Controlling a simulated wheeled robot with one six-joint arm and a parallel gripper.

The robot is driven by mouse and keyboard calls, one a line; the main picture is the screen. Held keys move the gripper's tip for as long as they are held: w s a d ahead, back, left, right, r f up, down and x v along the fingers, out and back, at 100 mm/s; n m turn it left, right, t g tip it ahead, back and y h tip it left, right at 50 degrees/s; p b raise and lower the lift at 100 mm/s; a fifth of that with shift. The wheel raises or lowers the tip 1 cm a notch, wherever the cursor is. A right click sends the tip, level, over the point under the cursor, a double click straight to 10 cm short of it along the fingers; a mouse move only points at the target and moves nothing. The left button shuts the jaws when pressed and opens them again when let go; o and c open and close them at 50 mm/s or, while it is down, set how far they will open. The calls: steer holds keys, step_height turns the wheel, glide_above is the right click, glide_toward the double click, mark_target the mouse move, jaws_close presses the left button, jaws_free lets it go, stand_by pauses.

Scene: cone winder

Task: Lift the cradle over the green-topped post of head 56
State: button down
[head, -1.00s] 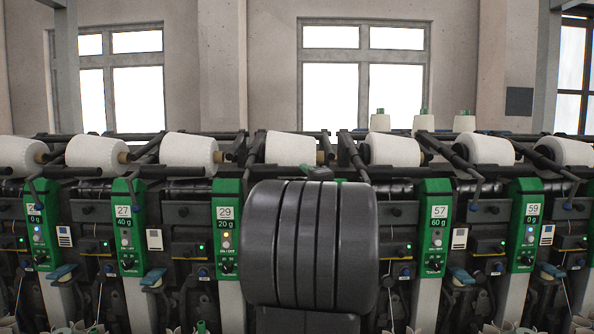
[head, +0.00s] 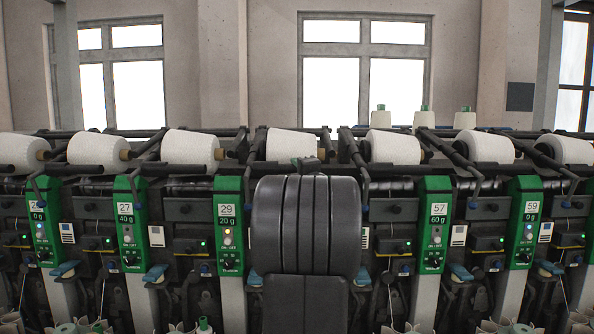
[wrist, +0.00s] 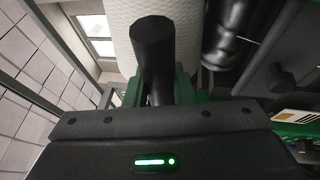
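My gripper's dark body (wrist: 160,145), with a lit green bar, fills the bottom of the wrist view. Just beyond it a thick black round bar (wrist: 152,60), apparently part of the cradle, stands in front of green parts. A white cone (wrist: 185,25) lies behind the bar; the cone above my arm also shows in the head view (head: 290,145). There my own arm covers the middle head's front. No label reading 56 and no clear green-topped post can be made out.
Green panels labelled 27 (head: 130,225), 29 (head: 229,225), 57 (head: 437,225) and 59 (head: 527,222) stand to both sides of my arm. Dark cradle arms and white cones line the machine's top. Three small cones (head: 424,119) stand behind at right.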

steer(key=shift+g, duration=0.4)
steer(key=shift+s+r+p, duration=0.2)
steer(key=shift+r+p, duration=0.85)
steer(key=shift+p, duration=0.5)
steer(key=shift+s+r+p, duration=0.15)
steer(key=shift+r+p, duration=0.85)
steer(key=shift+p, duration=0.55)
steer(key=shift+m, duration=0.3)
steer(key=r+p, duration=0.4)
steer(key=shift+s+r, duration=0.15)
steer(key=shift+s, duration=0.05)
steer(key=c, duration=1.2)
jaws_free()
steer(key=shift+c, duration=0.2)
steer(key=b+v, duration=0.3)
steer(key=v, duration=1.1)
steer(key=shift+a, duration=0.15)
steer(key=shift+r, duration=0.1)
